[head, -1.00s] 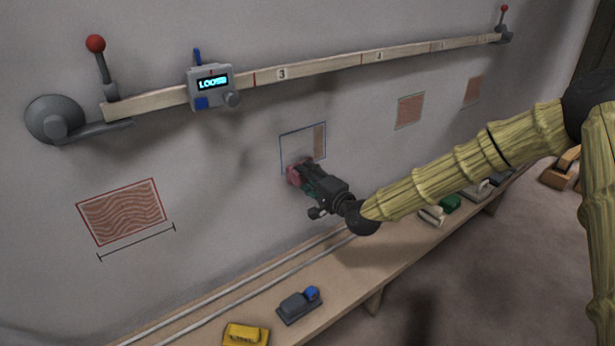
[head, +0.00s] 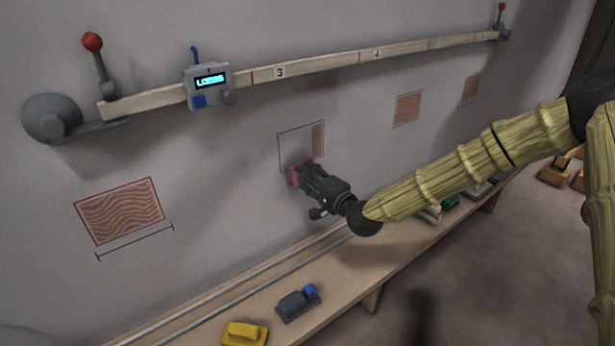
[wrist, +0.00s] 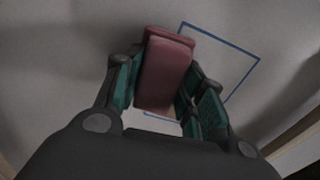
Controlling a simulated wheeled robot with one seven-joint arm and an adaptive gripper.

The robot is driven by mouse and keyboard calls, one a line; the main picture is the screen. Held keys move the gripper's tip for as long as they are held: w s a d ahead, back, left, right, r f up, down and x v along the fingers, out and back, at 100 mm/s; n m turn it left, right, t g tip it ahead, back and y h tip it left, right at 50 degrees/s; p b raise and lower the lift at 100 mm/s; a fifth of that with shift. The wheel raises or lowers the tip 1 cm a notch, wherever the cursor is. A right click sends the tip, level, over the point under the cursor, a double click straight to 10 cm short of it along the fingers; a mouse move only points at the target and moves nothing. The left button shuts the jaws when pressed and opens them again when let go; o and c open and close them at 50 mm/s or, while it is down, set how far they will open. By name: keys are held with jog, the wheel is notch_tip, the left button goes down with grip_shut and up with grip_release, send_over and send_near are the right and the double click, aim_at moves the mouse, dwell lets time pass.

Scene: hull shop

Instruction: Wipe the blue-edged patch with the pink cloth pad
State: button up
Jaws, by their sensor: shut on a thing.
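The blue-edged patch (head: 293,146) is a blue outline on the grey wall, mostly plain inside, with a tan textured strip (head: 317,139) at its right side. My gripper (head: 304,178) is shut on the pink cloth pad (head: 294,175) at the patch's lower left. In the wrist view the pad (wrist: 166,72) sits between the green fingers and covers part of the patch. The blue outline (wrist: 222,40) shows to the pad's right. I cannot tell whether the pad touches the wall.
Red-edged (head: 120,211) and other textured patches (head: 407,107) are on the wall. A long wooden batten (head: 330,61) with a grey display box (head: 208,86) runs above. A bench (head: 215,303) below carries a grey block tool (head: 298,303) and a yellow one (head: 244,334).

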jog(key=shift+w+d+r+b, duration=0.1)
jog(key=shift+w+d+b, duration=0.1)
jog(key=shift+w+d, duration=0.55)
jog(key=shift+w+d+b, duration=0.2)
jog(key=shift+w+d, duration=0.2)
jog(key=shift+d, duration=0.5)
jog(key=shift+w+a, duration=0.4)
jog(key=shift+w, duration=0.1)
jog(key=shift+a+r+p, duration=0.1)
jog(key=shift+r+p, duration=1.15)
jog(key=shift+r, duration=2.2)
jog(key=shift+r, duration=0.15)
